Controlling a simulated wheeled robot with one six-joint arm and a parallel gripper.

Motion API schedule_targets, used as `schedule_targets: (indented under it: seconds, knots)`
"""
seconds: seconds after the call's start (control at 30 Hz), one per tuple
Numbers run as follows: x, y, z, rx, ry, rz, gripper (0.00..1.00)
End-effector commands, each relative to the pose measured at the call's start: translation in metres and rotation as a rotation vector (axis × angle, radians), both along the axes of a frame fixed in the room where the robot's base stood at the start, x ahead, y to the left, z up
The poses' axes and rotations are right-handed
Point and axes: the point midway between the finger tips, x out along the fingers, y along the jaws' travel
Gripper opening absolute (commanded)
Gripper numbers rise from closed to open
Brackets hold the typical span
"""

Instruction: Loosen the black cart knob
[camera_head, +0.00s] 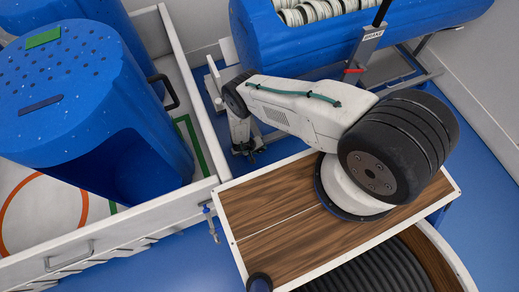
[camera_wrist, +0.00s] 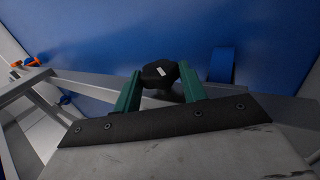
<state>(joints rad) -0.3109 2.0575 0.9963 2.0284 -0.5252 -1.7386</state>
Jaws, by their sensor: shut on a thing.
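The black knob (camera_wrist: 159,74) shows in the wrist view, with a small white mark on its face. My gripper (camera_wrist: 161,80) has its two green fingers on either side of it, touching it and closed on it. The knob sits in front of the grey metal frame of the cart, with the blue tub (camera_wrist: 120,35) behind. In the head view my gripper (camera_head: 247,150) points down beside the left end of the cart's frame, below the blue tub (camera_head: 300,45). The knob cannot be told apart there from the dark gripper parts.
A brake post (camera_head: 366,42) with a red lever and black handle stands right of my arm. A white-walled platform (camera_head: 195,120) carrying a perforated blue tub (camera_head: 85,95) lies left, close to my gripper. Blue floor (camera_head: 175,258) shows in front of it.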

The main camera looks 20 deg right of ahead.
Motion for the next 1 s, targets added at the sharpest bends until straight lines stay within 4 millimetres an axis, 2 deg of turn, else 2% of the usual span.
schedule_targets:
  seconds: [0.2, 0.23, 0.3, 0.67, 1.0]
  knots:
    - [0.002, 0.001, 0.001, 0.0, -0.002, 0.0, 0.19]
    - [0.002, 0.001, 0.001, 0.0, -0.002, 0.0, 0.5]
    - [0.002, 0.001, 0.001, 0.0, -0.002, 0.0, 0.63]
    - [0.002, 0.004, 0.006, 0.001, -0.002, 0.001, 0.63]
    - [0.002, 0.028, 0.053, 0.0, -0.001, 0.003, 0.63]
